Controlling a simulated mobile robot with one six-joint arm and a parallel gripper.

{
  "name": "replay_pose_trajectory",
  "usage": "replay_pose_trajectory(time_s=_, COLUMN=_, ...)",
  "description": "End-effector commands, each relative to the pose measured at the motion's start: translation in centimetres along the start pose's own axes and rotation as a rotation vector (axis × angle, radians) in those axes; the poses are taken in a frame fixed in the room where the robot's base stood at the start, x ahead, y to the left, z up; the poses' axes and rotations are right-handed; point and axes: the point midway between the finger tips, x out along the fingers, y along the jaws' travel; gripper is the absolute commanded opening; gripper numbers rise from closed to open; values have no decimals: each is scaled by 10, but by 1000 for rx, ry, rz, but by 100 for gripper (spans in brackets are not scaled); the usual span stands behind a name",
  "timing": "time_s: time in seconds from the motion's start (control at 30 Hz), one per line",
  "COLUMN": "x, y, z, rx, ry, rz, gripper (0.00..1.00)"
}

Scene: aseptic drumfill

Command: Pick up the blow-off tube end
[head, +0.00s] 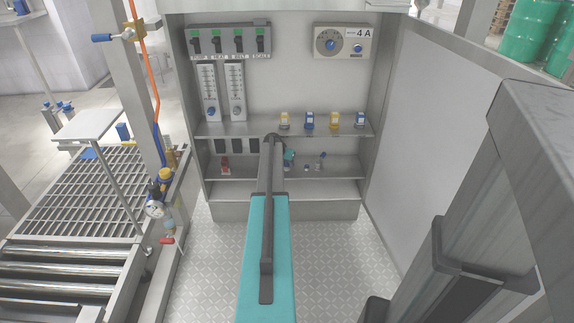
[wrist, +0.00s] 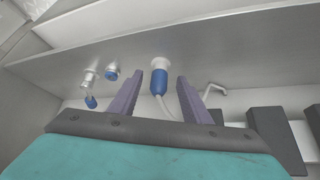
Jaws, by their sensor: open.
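In the wrist view, a blue fitting (wrist: 159,80) with a white collar sits between my two fingers, and a thin pale tube curves away from it. It looks like the blow-off tube end, but I cannot be sure. My gripper (wrist: 158,86) is open, with one finger on each side of the fitting. I see gaps beside it and no clear contact.
In the head view, a cabinet's lower shelf (head: 345,167) holds small fittings. Yellow and blue items (head: 309,121) stand on the shelf above.

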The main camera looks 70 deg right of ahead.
Motion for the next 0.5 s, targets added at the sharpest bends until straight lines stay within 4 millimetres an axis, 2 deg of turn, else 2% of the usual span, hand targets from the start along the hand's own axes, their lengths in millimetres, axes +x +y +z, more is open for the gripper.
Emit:
replay_pose_trajectory(time_s=0.03, x=9, y=0, z=0, rx=0, ry=-1, rz=1, gripper=44)
replay_pose_trajectory(time_s=0.2, x=20, y=0, z=0, rx=0, ry=-1, rz=1, gripper=44)
replay_pose_trajectory(time_s=0.5, x=20, y=1, z=0, rx=0, ry=-1, rz=1, gripper=44)
